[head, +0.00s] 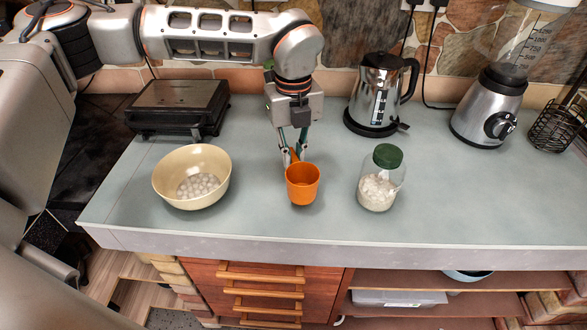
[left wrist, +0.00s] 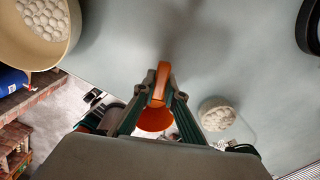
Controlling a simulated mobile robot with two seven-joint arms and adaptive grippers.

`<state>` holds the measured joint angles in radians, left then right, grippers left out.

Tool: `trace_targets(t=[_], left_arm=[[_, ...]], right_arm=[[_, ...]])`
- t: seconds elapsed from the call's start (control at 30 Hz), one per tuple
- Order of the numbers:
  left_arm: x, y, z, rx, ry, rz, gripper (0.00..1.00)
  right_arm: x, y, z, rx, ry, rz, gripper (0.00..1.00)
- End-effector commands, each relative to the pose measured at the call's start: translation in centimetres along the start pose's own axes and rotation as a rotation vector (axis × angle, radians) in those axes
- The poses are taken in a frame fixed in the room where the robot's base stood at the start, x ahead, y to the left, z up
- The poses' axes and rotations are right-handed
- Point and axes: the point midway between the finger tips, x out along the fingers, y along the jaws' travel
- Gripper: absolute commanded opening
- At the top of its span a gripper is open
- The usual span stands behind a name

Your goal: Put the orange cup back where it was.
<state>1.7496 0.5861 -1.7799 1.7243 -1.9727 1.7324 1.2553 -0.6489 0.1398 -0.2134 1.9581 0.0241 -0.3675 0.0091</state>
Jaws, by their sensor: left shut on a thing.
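The orange cup (head: 302,187) stands upright over the grey-green counter (head: 260,222), near its front edge, between the cream bowl and the glass jar. My left gripper (head: 290,158) reaches down from behind the cup and is shut on its handle. In the left wrist view the fingertips (left wrist: 160,92) pinch the orange handle (left wrist: 163,75), and part of the orange cup body (left wrist: 155,119) shows between the fingers. I cannot tell whether the cup's base touches the counter. My right gripper is in neither view.
The cream bowl (head: 166,183) with white balls is left of the cup. The green-lidded jar (head: 379,188) is right. Behind stand a dark grill (head: 178,106), a kettle (head: 381,88) and a blender (head: 489,108). The counter's right front is clear.

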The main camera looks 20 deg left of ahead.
Motion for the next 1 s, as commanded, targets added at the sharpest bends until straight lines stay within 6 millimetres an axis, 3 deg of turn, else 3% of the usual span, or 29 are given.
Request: trace_targets(t=[0.33, 0.77, 0.8, 0.83, 1.0], left_arm=[[4.0, 0.0, -0.1, 0.000, 0.001, 0.001, 0.00], [4.7, 0.0, 0.0, 0.000, 0.000, 0.000, 0.00], [4.6, 0.0, 0.0, 0.000, 0.000, 0.000, 0.21], [4.6, 0.0, 0.0, 0.000, 0.000, 0.000, 0.28], [4.5, 0.0, 0.0, 0.000, 0.000, 0.000, 0.28]], right_arm=[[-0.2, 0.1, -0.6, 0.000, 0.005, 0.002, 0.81], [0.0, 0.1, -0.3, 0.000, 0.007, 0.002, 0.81], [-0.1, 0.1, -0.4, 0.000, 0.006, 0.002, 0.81], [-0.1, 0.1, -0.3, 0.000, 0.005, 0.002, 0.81], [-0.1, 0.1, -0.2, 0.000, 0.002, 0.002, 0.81]])
